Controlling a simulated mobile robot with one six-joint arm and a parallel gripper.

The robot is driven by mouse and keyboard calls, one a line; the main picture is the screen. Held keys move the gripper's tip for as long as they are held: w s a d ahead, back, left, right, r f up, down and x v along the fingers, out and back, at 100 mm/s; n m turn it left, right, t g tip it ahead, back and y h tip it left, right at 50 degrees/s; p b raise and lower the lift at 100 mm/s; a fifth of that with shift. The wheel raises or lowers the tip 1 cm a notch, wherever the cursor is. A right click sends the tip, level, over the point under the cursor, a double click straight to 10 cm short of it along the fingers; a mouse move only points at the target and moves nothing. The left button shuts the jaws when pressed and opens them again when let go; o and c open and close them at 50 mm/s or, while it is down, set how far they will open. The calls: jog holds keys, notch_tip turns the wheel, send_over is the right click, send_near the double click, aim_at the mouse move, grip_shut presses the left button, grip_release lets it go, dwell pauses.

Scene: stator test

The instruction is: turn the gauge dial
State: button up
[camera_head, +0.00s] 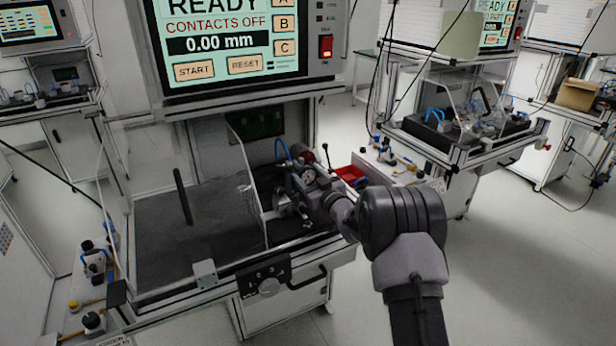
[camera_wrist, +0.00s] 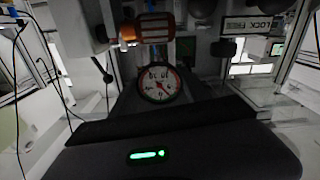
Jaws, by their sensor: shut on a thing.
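The gauge dial (camera_wrist: 157,84) shows in the wrist view just beyond the dark gripper body. It has a round white face, a red and dark rim and a red needle. In the head view the dial (camera_head: 308,177) is small, on the fixture at the right side of the test bench. My gripper (camera_head: 314,188) is at the dial and is shut on it. The fingertips and their exact contact with the rim are hidden by the gripper body and the dark fixture parts.
A screen (camera_head: 225,45) reading READY and 0.00 mm stands above the bench. A clear guard panel (camera_head: 243,175) is left of the fixture. A dark upright rod (camera_head: 182,197) stands on the bench's black mat (camera_head: 150,235). A red tray (camera_head: 349,173) lies beyond my arm.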

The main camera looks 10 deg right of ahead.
jog(key=shift+f+b, duration=0.1)
jog(key=shift+b, duration=0.3)
jog(key=n+b, duration=0.3)
jog(key=shift+f, duration=0.1)
jog(key=shift+n, duration=2.1)
jog(key=o, duration=1.4)
jog(key=p+v, duration=0.3)
jog(key=v, duration=1.4)
jog(key=shift+s+r, duration=0.2)
jog(key=shift+s, duration=0.05)
